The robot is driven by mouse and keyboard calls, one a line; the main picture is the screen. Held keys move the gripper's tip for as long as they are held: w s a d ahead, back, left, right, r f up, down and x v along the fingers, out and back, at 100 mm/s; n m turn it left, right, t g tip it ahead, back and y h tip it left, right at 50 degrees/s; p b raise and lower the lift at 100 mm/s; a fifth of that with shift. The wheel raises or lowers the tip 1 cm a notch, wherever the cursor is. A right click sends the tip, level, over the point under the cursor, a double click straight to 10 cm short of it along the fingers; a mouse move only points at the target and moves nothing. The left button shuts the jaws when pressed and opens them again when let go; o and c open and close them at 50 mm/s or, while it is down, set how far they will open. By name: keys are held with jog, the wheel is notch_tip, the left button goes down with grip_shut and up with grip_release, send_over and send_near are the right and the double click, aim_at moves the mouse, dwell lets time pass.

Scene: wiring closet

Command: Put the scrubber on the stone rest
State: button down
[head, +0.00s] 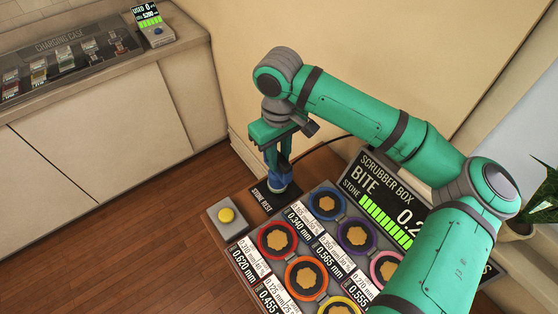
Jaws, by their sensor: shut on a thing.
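My gripper (278,166) points down at the far left corner of the scrubber box table. It is shut on a small blue and grey thing, which I take for the scrubber (279,184). The stone rest (262,199) is a dark pad with white lettering, and its lettered left part is clear to see. The scrubber's lower end is over or on this pad. I cannot tell whether it touches. The gripper's fingertips and part of the pad are hidden behind the scrubber.
A yellow button (226,215) on a grey block stands left of the rest. Several coloured rings (276,240) with labels fill the table in front. The scrubber box display (385,195) stands right. A charging case (70,62) and a small meter (152,25) are on the left counter.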

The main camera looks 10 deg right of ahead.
jog(key=shift+f, duration=0.95)
jog(key=c, duration=1.6)
grip_release()
jog(key=shift+o, duration=0.2)
notch_tip(320, 180, up, 12)
jog(key=shift+f, duration=0.25)
jog(key=shift+s+d+r, duration=0.1)
jog(key=shift+s+r, duration=0.05)
jog(key=shift+r, duration=0.25)
